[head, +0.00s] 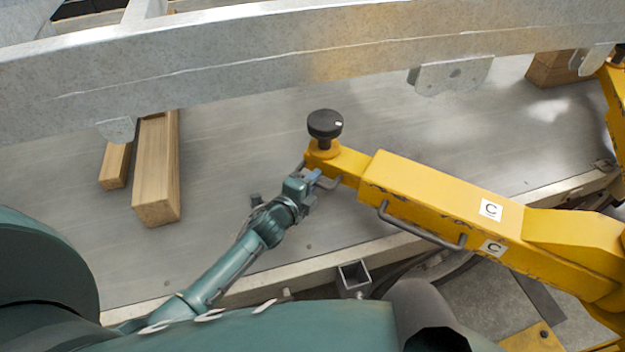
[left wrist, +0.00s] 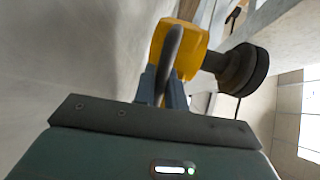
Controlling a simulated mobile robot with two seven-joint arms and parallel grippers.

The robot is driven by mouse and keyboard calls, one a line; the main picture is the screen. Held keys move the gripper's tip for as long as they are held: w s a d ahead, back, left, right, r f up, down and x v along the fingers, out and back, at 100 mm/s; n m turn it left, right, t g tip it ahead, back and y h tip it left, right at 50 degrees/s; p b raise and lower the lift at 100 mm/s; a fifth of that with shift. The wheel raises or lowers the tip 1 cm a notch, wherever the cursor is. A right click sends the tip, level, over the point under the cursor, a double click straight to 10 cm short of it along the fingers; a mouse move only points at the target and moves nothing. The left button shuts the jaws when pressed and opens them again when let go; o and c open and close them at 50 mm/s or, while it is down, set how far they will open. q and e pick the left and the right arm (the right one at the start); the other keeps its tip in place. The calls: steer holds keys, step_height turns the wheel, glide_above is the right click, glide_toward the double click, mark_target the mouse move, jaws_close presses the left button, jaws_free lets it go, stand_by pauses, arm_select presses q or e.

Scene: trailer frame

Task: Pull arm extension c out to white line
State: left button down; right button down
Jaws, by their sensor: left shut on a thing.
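The yellow arm (head: 450,200) marked with "C" labels reaches in from the right. Its narrower extension (head: 348,163) sticks out of the thicker sleeve at the left end and carries a black round knob (head: 325,124) on top. My left gripper (head: 316,178) is shut on the small grey handle (head: 334,185) on the extension's near side. In the left wrist view the handle (left wrist: 172,52) runs down between the fingers (left wrist: 163,88), with the yellow extension end (left wrist: 188,58) and black knob (left wrist: 245,70) behind it. I cannot make out a white line on the extension. My right gripper is out of view.
A large grey metal beam (head: 250,62) crosses the back, above the knob. Wooden blocks (head: 157,165) lie on the grey platform (head: 230,150) at left. A longer grey handle (head: 420,230) is on the sleeve's side. The platform left of the knob is mostly clear.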

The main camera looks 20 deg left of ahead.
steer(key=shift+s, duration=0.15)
arm_select(q)
steer(key=shift+w+a, duration=0.1)
steer(key=shift+a, duration=0.25)
steer(key=w+a+b, duration=0.1)
steer(key=w+a, duration=0.1)
steer(key=a, duration=0.7)
steer(key=w+a+b, duration=0.1)
steer(key=w+a, duration=0.1)
steer(key=a, duration=0.7)
steer(key=shift+w+a, duration=0.15)
steer(key=shift+a, duration=0.25)
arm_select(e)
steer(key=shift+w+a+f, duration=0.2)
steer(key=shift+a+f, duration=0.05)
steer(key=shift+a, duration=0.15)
arm_select(q)
steer(key=shift+r, duration=0.1)
steer(key=c, duration=1.5)
jaws_free()
steer(key=shift+d, duration=0.1)
steer(key=shift+c, duration=0.2)
steer(key=shift+d, duration=0.1)
